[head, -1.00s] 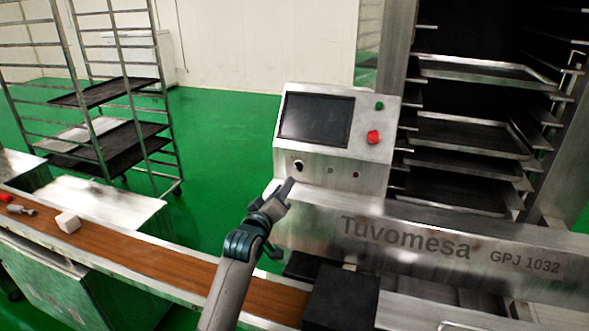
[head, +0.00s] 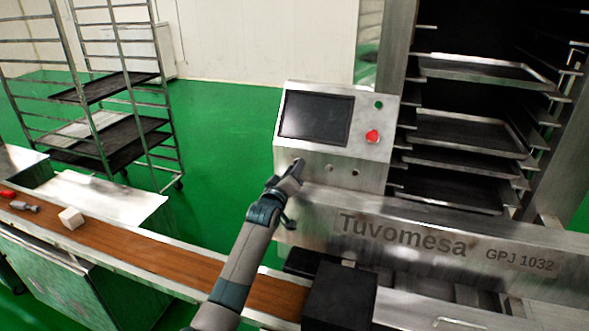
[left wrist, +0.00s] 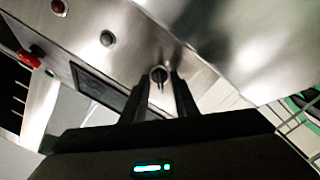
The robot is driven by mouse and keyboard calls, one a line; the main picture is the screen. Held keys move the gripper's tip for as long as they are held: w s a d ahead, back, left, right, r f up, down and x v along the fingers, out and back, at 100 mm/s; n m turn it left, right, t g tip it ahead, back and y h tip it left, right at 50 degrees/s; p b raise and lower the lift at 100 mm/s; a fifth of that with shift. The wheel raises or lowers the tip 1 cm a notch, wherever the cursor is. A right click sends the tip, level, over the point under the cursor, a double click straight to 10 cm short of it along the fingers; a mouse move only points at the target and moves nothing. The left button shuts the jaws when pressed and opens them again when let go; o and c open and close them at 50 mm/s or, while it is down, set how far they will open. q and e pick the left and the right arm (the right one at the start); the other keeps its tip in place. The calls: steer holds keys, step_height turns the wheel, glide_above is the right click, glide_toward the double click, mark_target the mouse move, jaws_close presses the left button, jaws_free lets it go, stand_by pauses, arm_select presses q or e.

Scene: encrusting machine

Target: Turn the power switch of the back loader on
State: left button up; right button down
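The back loader's control panel (head: 300,165) stands on the machine marked Tuvomesa. Its round power switch (left wrist: 158,75) is at the panel's lower left, a dark knob in a bright ring in the left wrist view. In the head view my left gripper (head: 297,167) covers the switch. In the left wrist view the left gripper's two fingers (left wrist: 161,87) are apart, one on each side of the switch, with a gap between them. I cannot tell whether they touch the knob. My right gripper is not in view.
The panel also carries a dark screen (head: 317,117), a red button (head: 372,136), a green button (head: 378,105) and two small buttons. A brown conveyor belt (head: 150,251) with a pale cube (head: 71,218) runs below. A tray rack (head: 115,95) stands back left.

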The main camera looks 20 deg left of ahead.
arm_select(q)
steer(key=shift+c, duration=0.4)
jaws_close()
steer(key=shift+m, duration=0.4)
steer(key=m, duration=0.2)
steer(key=shift+m, duration=0.3)
steer(key=m, duration=0.9)
steer(key=shift+d+m, duration=0.1)
steer(key=shift+m, duration=0.3)
steer(key=m, duration=0.4)
steer(key=shift+m, duration=0.4)
